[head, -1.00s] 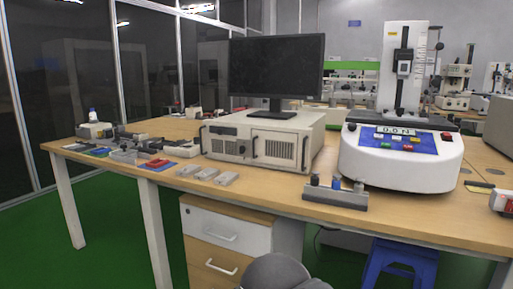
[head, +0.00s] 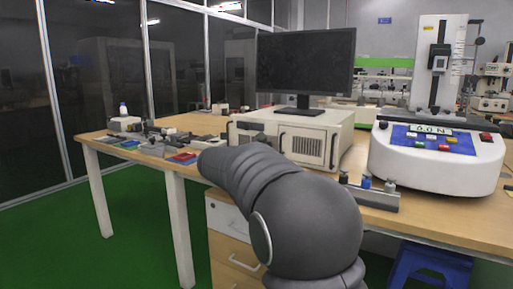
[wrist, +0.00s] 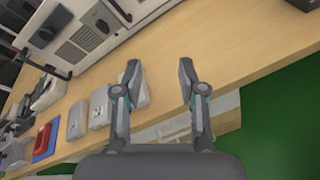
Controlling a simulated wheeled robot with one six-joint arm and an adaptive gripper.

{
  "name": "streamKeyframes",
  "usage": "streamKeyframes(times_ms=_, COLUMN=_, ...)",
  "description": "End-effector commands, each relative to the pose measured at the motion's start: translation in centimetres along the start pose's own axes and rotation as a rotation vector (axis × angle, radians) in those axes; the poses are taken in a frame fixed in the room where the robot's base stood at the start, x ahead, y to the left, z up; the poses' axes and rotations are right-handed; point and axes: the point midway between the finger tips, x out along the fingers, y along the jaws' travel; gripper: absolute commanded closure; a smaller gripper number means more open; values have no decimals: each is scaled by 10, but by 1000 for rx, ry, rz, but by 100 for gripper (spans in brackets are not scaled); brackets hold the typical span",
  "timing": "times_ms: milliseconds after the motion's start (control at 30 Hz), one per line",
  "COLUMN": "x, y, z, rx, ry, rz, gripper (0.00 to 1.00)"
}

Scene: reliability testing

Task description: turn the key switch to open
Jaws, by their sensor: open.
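My gripper (wrist: 159,76) is open and empty in the wrist view, its two fingers apart above the wooden table near its front edge. In the head view my arm hides it. No key switch can be made out for certain. A grey bar (head: 371,197) with black, blue and grey knobs stands at the table's front, right of my arm. The beige computer case (head: 349,139) has small round parts on its front, seen close in the wrist view (wrist: 80,52); these are too small to identify.
Grey blocks (wrist: 100,108) lie left of my gripper in the wrist view, with a red part (wrist: 43,143) farther left. A monitor (head: 305,62) stands on the case. A white test machine (head: 437,164) stands at the right. Bare tabletop (wrist: 220,55) lies ahead and right of my fingers.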

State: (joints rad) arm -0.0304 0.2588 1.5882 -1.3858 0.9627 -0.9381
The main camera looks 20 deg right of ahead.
Motion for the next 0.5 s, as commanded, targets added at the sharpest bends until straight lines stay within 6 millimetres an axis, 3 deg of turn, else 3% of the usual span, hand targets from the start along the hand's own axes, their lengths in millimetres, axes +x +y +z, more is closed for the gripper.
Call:
streamKeyframes(times_ms=100, x=27, y=40, z=-16, rx=-200, ry=-100, rz=61, gripper=59)
streamKeyframes(times_ms=200, x=42, y=66, z=-26, rx=-334, ry=-175, rz=99, gripper=59)
streamKeyframes(times_ms=333, x=53, y=88, z=-35, rx=-451, ry=-245, rz=130, gripper=59)
streamKeyframes(times_ms=500, x=60, y=100, z=-38, rx=-510, ry=-282, rz=144, gripper=59)
